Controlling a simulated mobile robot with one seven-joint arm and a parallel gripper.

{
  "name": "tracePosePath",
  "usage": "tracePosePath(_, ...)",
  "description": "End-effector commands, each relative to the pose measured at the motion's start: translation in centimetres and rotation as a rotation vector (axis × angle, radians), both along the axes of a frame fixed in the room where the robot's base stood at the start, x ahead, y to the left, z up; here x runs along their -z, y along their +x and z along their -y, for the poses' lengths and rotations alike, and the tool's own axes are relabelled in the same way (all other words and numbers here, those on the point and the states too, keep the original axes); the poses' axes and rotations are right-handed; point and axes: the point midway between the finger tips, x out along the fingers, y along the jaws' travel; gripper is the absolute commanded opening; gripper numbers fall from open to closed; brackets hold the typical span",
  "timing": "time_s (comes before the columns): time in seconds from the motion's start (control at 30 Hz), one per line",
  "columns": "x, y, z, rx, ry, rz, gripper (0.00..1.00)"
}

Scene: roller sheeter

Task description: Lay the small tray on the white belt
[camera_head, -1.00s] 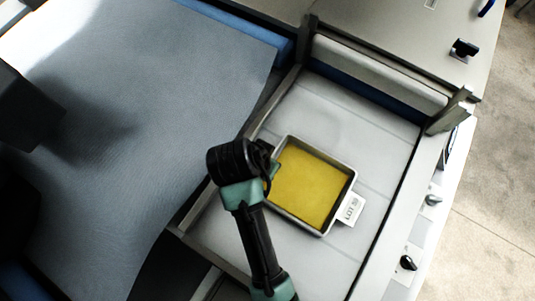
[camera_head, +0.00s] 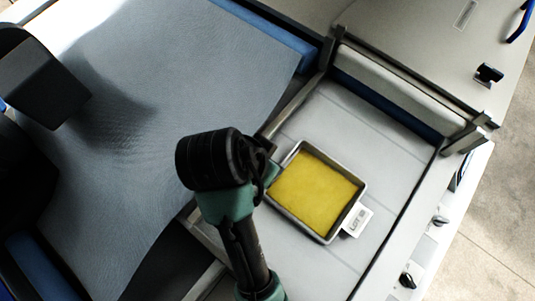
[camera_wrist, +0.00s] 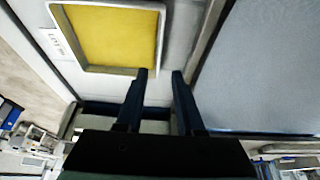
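The small tray (camera_head: 361,188) is a shallow metal tray with a yellow inside and a white "LOT" tag (camera_head: 356,219) on its right side. It lies flat on the pale white belt (camera_head: 385,150). In the wrist view the tray (camera_wrist: 161,30) is at the top left. My gripper (camera_wrist: 159,74) shows there with its two dark fingers apart and a gap between them. The fingertips are close to the tray's near corner; I cannot tell whether they touch it. In the head view my gripper (camera_head: 270,170) is at the tray's left edge, its fingers mostly hidden.
A large blue-grey sheet surface (camera_head: 190,90) lies left of the belt. A pale roller bar (camera_head: 400,75) with dark end posts crosses the belt's far end. Side rails border the belt. Black knobs (camera_head: 408,281) sit on the right side panel. Bare belt surrounds the tray.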

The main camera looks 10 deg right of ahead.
Motion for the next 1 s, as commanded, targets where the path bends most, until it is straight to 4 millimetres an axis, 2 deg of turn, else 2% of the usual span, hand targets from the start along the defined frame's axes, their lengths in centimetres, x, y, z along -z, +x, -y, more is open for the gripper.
tracePosePath(0.03,-0.5,-0.1,-0.1,0.0,0.0,0.0,0.37)
tracePosePath(0.4,-0.8,0.3,-0.2,-0.008,-0.001,0.015,0.37)
tracePosePath(0.47,-1.6,1.5,-0.3,-0.035,-0.002,0.059,0.37)
tracePosePath(0.57,-5.2,5.7,-0.6,-0.14,-0.022,0.229,0.37)
tracePosePath(0.67,-12.3,11.2,-1.2,-0.29,-0.084,0.498,0.37)
tracePosePath(0.7,-15.9,13.1,-1.6,-0.354,-0.124,0.619,0.37)
tracePosePath(0.77,-21.8,15.2,-2.1,-0.436,-0.199,0.801,0.37)
tracePosePath(0.8,-25.8,16.0,-2.5,-0.484,-0.255,0.92,0.37)
tracePosePath(0.87,-31.9,16.4,-3.0,-0.541,-0.351,1.095,0.37)
tracePosePath(0.9,-35.9,16.0,-3.3,-0.569,-0.419,1.206,0.37)
tracePosePath(1.0,-44.5,13.8,-4.0,-0.607,-0.591,1.454,0.37)
